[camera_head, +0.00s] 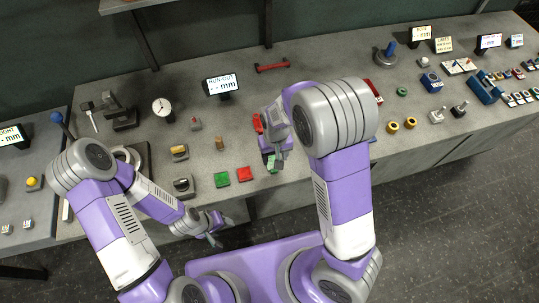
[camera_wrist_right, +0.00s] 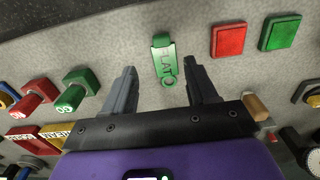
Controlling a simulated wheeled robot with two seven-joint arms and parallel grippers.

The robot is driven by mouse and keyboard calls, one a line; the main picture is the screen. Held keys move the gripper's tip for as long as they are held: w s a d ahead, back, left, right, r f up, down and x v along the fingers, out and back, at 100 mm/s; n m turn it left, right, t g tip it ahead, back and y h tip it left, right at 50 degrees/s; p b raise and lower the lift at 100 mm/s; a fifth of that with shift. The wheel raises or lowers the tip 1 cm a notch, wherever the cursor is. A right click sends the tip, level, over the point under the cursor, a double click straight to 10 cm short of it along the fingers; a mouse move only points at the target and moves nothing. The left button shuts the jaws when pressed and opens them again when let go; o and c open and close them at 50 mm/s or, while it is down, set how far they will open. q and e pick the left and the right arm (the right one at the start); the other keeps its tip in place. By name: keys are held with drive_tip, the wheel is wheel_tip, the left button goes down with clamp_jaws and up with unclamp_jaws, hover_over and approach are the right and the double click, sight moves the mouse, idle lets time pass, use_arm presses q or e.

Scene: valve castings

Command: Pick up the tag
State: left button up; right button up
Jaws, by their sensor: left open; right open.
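The green tag (camera_wrist_right: 163,56) lies flat on the grey bench, with raised lettering and a ring at its near end. In the head view a bit of green (camera_head: 270,161), apparently the tag, shows beside my right gripper, which partly hides it. My right gripper (camera_wrist_right: 162,84) is open and empty. In the wrist view its two fingers stand either side of the tag's ring end, with most of the tag beyond the fingertips; the height above the bench is hard to tell. My left gripper (camera_head: 214,234) is open and empty, low in front of the bench's front edge.
A red square pad (camera_wrist_right: 230,39) and a green square pad (camera_wrist_right: 280,33) lie near the tag. Red and green gauge pieces (camera_wrist_right: 74,98) are on its other side. A RUN-OUT display (camera_head: 221,85) and a dial gauge (camera_head: 162,107) stand farther back.

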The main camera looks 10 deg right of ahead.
sight(274, 171)
drive_tip(key=f, duration=0.2)
drive_tip(key=s+f, duration=0.1)
drive_tip(key=f, duration=0.1)
drive_tip(key=f+b, duration=0.1)
drive_tip(key=f, duration=0.1)
drive_tip(key=shift+s+a, duration=0.15)
drive_tip(key=shift+s, duration=0.15)
drive_tip(key=shift+f, duration=0.4)
drive_tip(key=c, duration=0.8)
